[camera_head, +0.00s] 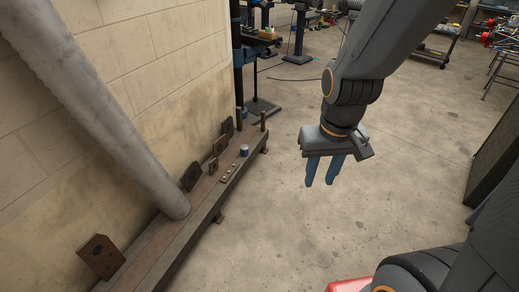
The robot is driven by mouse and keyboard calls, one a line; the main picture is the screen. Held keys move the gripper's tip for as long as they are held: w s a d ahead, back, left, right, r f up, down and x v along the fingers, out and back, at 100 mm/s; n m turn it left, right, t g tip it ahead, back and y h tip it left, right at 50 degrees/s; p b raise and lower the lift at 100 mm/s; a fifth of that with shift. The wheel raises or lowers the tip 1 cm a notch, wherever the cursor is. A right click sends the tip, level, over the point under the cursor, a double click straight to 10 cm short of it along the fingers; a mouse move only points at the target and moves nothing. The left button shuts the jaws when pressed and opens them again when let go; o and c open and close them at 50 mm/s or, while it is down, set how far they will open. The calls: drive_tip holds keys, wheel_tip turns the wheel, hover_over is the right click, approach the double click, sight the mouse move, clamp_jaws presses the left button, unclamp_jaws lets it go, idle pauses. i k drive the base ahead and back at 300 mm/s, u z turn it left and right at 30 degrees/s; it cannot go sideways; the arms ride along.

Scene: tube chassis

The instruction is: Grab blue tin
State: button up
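A small blue tin (244,150) with a paler top stands upright on the long, low, rusty tube chassis (152,256), near its far end. My gripper (320,184) hangs over the bare floor to the right of the tin and clearly apart from it. Its two blue fingers point down with a gap between them, and nothing shows in the gap. The tin is not covered by the arm.
Dark metal plates (191,177) stand along the chassis's wall side, with a short post (263,121) at its far end. A thick grey pipe (95,95) slants down onto the chassis. A drill stand (238,60) is behind. The concrete floor (265,230) is clear.

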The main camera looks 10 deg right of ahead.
sight(244, 148)
drive_tip(key=z, duration=0.7)
drive_tip(key=i, duration=1)
drive_tip(key=z, duration=0.55)
drive_tip(key=i, duration=1.05)
drive_tip(key=u, duration=1.1)
drive_tip(key=i, duration=0.95)
drive_tip(key=u, duration=0.95)
